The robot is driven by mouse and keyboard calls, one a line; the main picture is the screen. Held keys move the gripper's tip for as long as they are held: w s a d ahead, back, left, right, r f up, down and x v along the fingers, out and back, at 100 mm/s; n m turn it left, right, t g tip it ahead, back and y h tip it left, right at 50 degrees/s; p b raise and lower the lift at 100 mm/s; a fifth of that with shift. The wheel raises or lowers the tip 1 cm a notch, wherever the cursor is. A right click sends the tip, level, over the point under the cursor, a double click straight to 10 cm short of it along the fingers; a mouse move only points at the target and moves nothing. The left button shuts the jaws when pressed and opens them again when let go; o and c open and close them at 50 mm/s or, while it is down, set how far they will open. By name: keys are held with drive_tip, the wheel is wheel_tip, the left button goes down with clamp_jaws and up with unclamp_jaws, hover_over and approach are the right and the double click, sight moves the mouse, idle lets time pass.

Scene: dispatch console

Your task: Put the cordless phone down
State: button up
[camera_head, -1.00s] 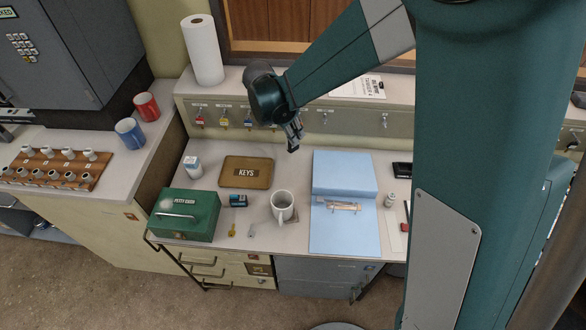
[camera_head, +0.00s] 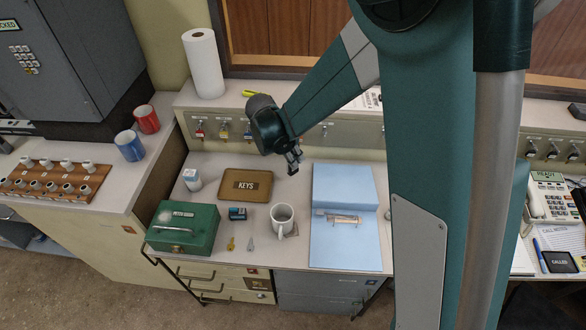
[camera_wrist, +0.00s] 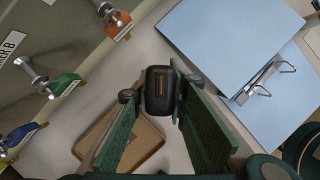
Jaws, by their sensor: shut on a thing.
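The cordless phone (camera_wrist: 160,92) is a dark, rounded block with a small orange mark, seen end-on in the wrist view. My gripper (camera_wrist: 154,98) is shut on it, with a green finger pad on each side. In the head view my gripper (camera_head: 293,168) hangs near the back of the desk, between the KEYS tray (camera_head: 229,196) and the blue binder (camera_head: 322,252). The phone is too small to make out clearly there. I cannot tell how high it is above the desk.
Key hooks line the panel (camera_head: 355,128) behind. A desk telephone (camera_head: 550,197) is at the right. My arm hides the desk right of the binder.

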drive_tip(key=shift+f, duration=0.55)
drive_tip(key=shift+f+b, duration=0.35)
drive_tip(key=shift+f, duration=1.5)
drive_tip(key=shift+f, duration=0.2)
drive_tip(key=o, duration=1)
drive_tip(key=shift+r, duration=0.25)
drive_tip(key=shift+p+v, duration=0.9)
drive_tip(key=shift+v, duration=5.05)
drive_tip(key=shift+d+r, duration=0.1)
